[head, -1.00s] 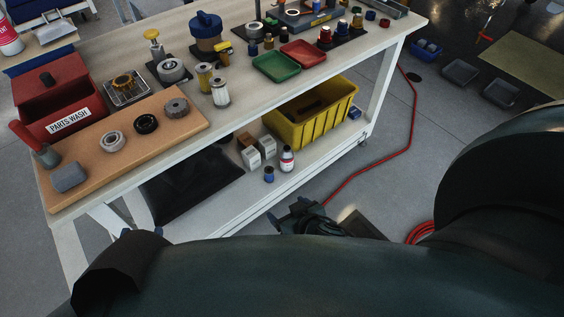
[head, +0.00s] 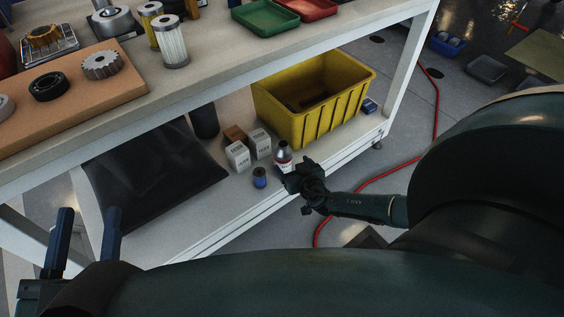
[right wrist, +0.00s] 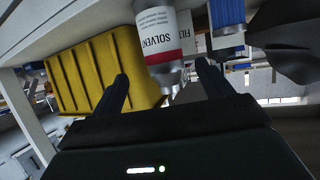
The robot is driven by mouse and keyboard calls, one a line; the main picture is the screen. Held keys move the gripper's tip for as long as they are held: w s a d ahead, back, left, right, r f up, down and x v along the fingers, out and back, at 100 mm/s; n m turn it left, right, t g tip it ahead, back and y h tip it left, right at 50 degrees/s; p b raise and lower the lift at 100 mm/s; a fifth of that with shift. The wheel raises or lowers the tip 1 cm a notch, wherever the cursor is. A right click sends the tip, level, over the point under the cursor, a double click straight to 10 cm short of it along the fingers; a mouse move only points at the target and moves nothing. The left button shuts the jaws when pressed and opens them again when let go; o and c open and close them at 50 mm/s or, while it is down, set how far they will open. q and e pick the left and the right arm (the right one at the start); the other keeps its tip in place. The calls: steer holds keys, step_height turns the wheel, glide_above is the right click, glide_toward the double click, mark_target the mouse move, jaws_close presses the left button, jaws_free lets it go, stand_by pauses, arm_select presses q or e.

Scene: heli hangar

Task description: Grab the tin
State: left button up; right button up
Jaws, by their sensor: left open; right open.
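The solvent tin (head: 283,157), silver with a white and red label, stands on the lower shelf of the bench. In the right wrist view the tin (right wrist: 164,38) shows large, ahead of and between my open fingers; whether they flank it is unclear. My right gripper (head: 296,172) is at the shelf's front edge, close in front of the tin and overlapping its lower part. In the right wrist view this gripper (right wrist: 162,72) is empty. My left gripper (head: 89,212) is open and empty at the lower left, away from the tin.
A small blue-and-dark container (head: 260,178) stands left of the tin, with white boxes (head: 238,156) behind. A yellow bin (head: 300,125) stands behind the tin. A black bag (head: 150,180) fills the shelf's left. The benchtop (head: 215,72) overhangs. A red hose (head: 385,172) lies on the floor.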

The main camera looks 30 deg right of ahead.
mark_target(282, 155)
steer(key=b+x, duration=0.1)
steer(key=x, duration=0.2)
steer(key=shift+w+f, duration=0.1)
steer(key=shift+f, duration=0.1)
steer(key=shift+w+f, duration=0.15)
steer(key=shift+w, duration=0.35)
steer(key=b+x, duration=0.2)
steer(key=x, duration=0.2)
steer(key=shift+w+a, duration=0.15)
steer(key=shift+w+b, duration=0.35)
steer(key=shift+w, duration=0.1)
arm_select(q)
steer(key=r+m+h, duration=0.1)
steer(key=r+m+t+h, duration=0.1)
steer(key=r+m+h, duration=0.1)
steer(key=w+r+m+h, duration=0.1)
steer(key=r, duration=0.1)
steer(key=shift+a+r+m+t, duration=0.15)
steer(key=shift+a+m+t, duration=0.15)
steer(key=shift+m+t, duration=0.1)
arm_select(e)
steer(key=shift+c, duration=0.4)
steer(key=c, duration=1)
steer(key=shift+c, duration=0.7)
